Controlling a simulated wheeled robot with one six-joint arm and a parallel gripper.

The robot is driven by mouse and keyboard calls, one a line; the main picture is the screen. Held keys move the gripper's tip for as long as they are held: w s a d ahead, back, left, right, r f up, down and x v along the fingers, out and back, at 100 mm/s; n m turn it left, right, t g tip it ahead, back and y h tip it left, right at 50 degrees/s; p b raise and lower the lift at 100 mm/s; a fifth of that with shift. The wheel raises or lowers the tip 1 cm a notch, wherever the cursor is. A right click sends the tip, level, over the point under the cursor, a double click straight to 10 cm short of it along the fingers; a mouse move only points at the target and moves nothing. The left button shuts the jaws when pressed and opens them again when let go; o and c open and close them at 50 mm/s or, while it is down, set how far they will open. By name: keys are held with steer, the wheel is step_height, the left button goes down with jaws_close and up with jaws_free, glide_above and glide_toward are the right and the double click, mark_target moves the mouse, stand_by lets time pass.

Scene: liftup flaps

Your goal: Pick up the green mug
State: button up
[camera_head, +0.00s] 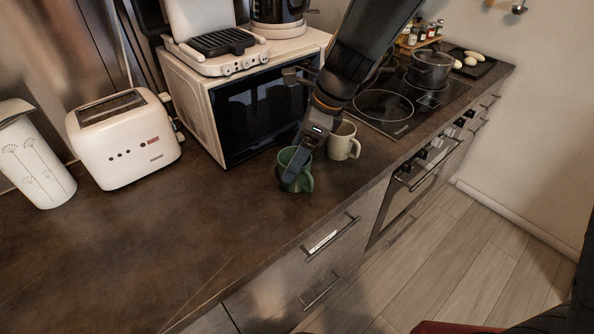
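The green mug (302,186) stands upright on the dark countertop, in front of the microwave, with its handle toward the lower right. My gripper (293,168) comes down from the upper right, and a dark finger overlaps the mug's rim and front side. The finger hides part of the mug. I cannot tell whether the fingers are closed on it, or whether one is inside the mug.
A cream mug (343,142) stands close on the right of the green mug. The microwave (200,110) is behind, with a grill (225,45) on top. A toaster (124,140) and a white canister (35,160) stand left. The front-left countertop (150,245) is clear.

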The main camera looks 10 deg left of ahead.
mark_target(300, 183)
steer(key=shift+s+x, duration=0.2)
steer(key=shift+x, duration=2.15)
steer(key=shift+d+f, duration=0.1)
steer(key=shift+d, duration=0.05)
steer(key=c, duration=1.3)
steer(key=shift+c, duration=0.2)
